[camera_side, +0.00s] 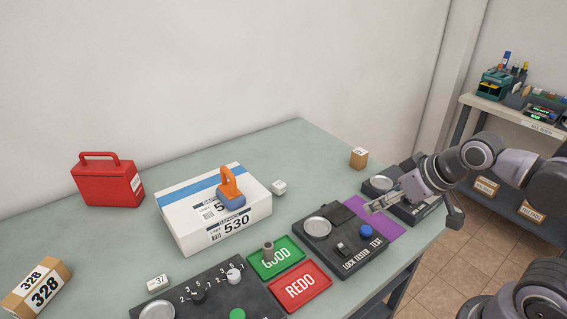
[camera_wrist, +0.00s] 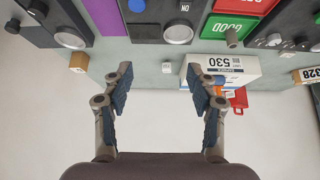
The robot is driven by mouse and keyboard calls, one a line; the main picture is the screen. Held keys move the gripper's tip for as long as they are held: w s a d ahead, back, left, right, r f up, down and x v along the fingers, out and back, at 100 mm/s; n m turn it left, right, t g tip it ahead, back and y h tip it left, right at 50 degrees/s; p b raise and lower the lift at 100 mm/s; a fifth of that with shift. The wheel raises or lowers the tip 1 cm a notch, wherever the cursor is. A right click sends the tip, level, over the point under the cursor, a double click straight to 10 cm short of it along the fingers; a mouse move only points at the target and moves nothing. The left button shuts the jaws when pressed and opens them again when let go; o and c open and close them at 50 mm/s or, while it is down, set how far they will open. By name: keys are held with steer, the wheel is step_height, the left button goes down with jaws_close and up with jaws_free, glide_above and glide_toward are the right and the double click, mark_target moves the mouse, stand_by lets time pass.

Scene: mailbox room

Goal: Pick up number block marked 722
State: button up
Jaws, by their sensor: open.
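I cannot read 722 on any block. A small white block (camera_side: 279,187) stands on the table right of the white 530 box; its mark is too small to read. It also shows in the wrist view (camera_wrist: 166,67), between and beyond my fingertips. A small tan block (camera_side: 358,158) with an unclear label stands near the back right edge, also in the wrist view (camera_wrist: 79,62). Another small white block (camera_side: 158,283), seemingly marked 37, lies near the left front. My gripper (camera_side: 375,207) is open and empty above the purple mat at right, apart from all blocks.
The white 530 box (camera_side: 182,223) carries an orange-handled padlock-like item (camera_side: 231,188). A lock tester (camera_side: 345,258), green GOOD tray (camera_side: 287,253) and red REDO tray (camera_side: 293,297) line the front. A red can (camera_side: 105,182) and 328 box (camera_side: 22,300) stand left. The table's back middle is clear.

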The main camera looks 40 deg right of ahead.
steer(key=w+r+m+g, duration=0.2)
steer(key=w+r+m, duration=0.3)
steer(key=w, duration=0.4)
steer(key=m+g, duration=0.5)
steer(key=m, duration=0.6)
glide_above(280, 183)
step_height(280, 183, down, 11)
steer(key=shift+s+d+f, duration=0.1)
steer(key=shift+f, duration=0.1)
step_height(280, 183, down, 11)
steer(key=shift+r, duration=0.2)
steer(key=c, duration=1)
